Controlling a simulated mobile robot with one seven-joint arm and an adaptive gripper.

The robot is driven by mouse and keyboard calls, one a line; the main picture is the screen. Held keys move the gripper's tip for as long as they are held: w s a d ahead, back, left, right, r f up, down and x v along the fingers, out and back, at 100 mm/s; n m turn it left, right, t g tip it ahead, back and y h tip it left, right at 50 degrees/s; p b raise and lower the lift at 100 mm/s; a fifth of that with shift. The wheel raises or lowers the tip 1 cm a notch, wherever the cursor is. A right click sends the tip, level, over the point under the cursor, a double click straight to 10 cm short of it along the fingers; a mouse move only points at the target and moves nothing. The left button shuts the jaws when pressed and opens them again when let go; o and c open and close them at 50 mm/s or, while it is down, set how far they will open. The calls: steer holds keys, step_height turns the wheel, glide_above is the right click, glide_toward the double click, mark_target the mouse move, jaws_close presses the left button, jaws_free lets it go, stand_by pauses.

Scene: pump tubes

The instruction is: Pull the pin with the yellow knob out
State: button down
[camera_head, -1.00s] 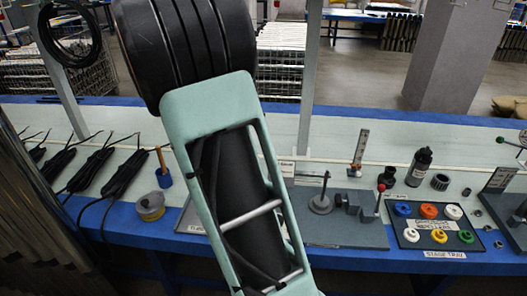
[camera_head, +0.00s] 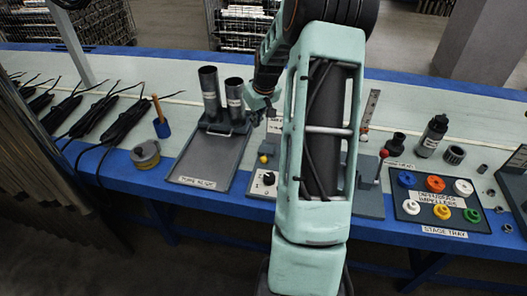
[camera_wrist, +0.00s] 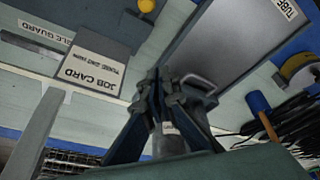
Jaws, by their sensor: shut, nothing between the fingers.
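The yellow knob (camera_head: 264,159) sits low on the bench, left of my forearm, just behind a small box with a black dial. A yellow round thing, likely this knob, shows at the top edge of the wrist view (camera_wrist: 147,5). The pin itself cannot be made out. My gripper (camera_head: 270,112) is above the bench, behind and above the knob and apart from it. It is beside two upright grey tubes (camera_head: 210,92). In the wrist view my gripper (camera_wrist: 158,76) has its fingers together and empty, with a tube behind them.
A grey tray (camera_head: 202,178) lies in front of the tubes. The dial box (camera_head: 265,184) is near the front edge.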

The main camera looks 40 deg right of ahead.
steer(key=shift+s+d+f+y, duration=0.15)
steer(key=shift+s+f, duration=0.25)
steer(key=shift+f, duration=0.1)
steer(key=shift+s+d+f+y, duration=0.1)
steer(key=shift+s+f+y, duration=0.05)
steer(key=shift+s+f, duration=0.3)
steer(key=shift+w+f, duration=0.15)
steer(key=shift+f, duration=0.05)
steer(key=b, duration=0.2)
glide_above(265, 155)
steer(key=w+a, duration=0.1)
steer(key=w, duration=0.3)
steer(key=f, duration=0.8)
steer(key=shift+a+f, duration=0.2)
steer(key=shift+f, duration=0.1)
steer(key=shift+s+f, duration=0.4)
steer(key=shift+s, duration=0.2)
steer(key=shift+s+f, duration=0.35)
steer(key=shift+s, duration=0.25)
steer(key=shift+s+a+f, duration=0.1)
steer(key=shift+s+f, duration=0.15)
steer(key=shift+s, duration=0.3)
steer(key=shift+s+a, duration=0.75)
steer(key=shift+a, duration=0.1)
